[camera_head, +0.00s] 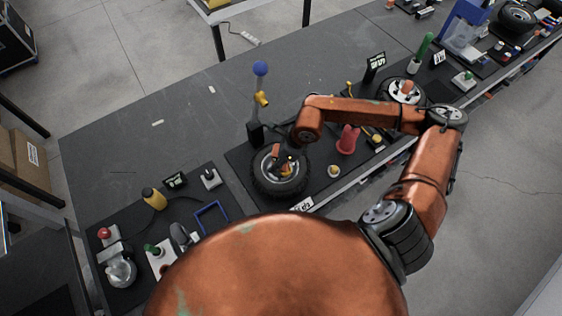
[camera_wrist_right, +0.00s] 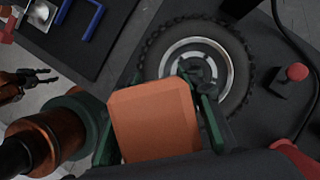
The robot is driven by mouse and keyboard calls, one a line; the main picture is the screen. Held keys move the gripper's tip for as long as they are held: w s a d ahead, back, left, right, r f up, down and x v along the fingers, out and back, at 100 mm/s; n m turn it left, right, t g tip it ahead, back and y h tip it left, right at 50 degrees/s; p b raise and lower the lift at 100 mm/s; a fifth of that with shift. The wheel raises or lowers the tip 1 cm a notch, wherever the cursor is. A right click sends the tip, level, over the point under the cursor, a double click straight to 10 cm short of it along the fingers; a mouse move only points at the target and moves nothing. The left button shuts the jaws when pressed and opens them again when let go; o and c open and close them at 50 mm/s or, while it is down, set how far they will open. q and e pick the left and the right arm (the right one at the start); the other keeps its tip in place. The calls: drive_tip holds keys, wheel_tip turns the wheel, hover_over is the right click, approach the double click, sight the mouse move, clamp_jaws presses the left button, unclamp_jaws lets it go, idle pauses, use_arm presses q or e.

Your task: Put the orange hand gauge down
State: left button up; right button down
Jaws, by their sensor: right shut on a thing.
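The orange hand gauge (camera_wrist_right: 153,120) shows as an orange block close to the right wrist camera, between the dark green fingers of my right gripper (camera_wrist_right: 160,125), which is shut on it. In the head view my right gripper (camera_head: 288,160) points down over a black-tyred wheel (camera_head: 296,184), with a bit of orange at its tips. The wheel also shows behind the gauge in the wrist view (camera_wrist_right: 236,62). Whether the gauge touches the wheel cannot be told. A dark claw-like shape (camera_wrist_right: 28,80) at the wrist view's left edge looks like my left gripper; its opening is unclear.
Near the wheel stand a blue-knobbed post (camera_head: 260,70), a red part (camera_head: 348,139) and a small yellow button (camera_head: 334,171). The grey table (camera_head: 170,125) is mostly clear at the back left.

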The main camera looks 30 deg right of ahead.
drive_tip(key=d+f, duration=0.1)
drive_tip(key=f, duration=0.1)
drive_tip(key=w+d+f+p, duration=0.1)
drive_tip(key=f, duration=0.1)
drive_tip(key=d+f, duration=0.1)
drive_tip(key=f, duration=0.1)
drive_tip(key=shift+w+f+p, duration=0.2)
drive_tip(key=shift+w+p, duration=0.1)
drive_tip(key=shift+p, duration=0.1)
drive_tip(key=shift+f, duration=0.4)
use_arm(q)
drive_tip(key=shift+w+r, duration=0.2)
drive_tip(key=shift+r, duration=0.35)
drive_tip(key=shift+w+r, duration=0.2)
drive_tip(key=shift+r, duration=0.3)
drive_tip(key=shift+f, duration=0.1)
use_arm(e)
drive_tip(key=shift+f, duration=0.1)
drive_tip(key=c, duration=1.3)
unclamp_jaws()
